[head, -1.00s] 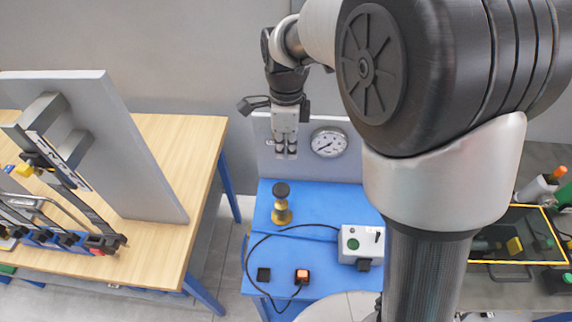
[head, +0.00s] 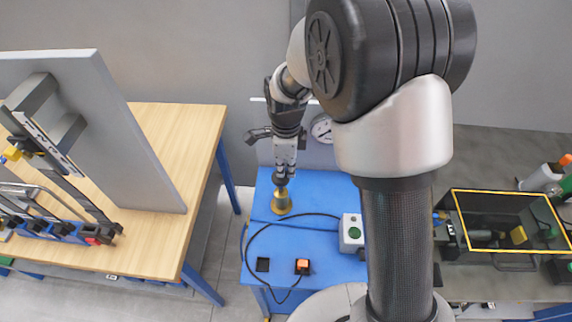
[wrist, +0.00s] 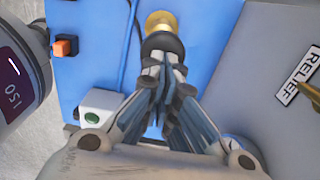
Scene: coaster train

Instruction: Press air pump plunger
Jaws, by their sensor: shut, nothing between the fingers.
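The air pump (head: 281,204) is a small brass cylinder standing on the blue bench top, with a black round plunger knob above it. My gripper (head: 283,177) is shut and empty, pointing down right over the pump, and it hides most of the knob in the head view. In the wrist view the knob (wrist: 164,43) shows just beyond my gripper's closed fingertips (wrist: 163,65), with the brass body (wrist: 159,20) behind it. The fingertips are at or very close to the knob; I cannot tell whether they touch it.
A pressure gauge (head: 322,128) is on the grey panel behind the pump. A grey box with a green button (head: 353,233), an orange switch (head: 302,266) and a black cable share the blue bench (head: 330,185). A wooden table (head: 175,135) stands at left.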

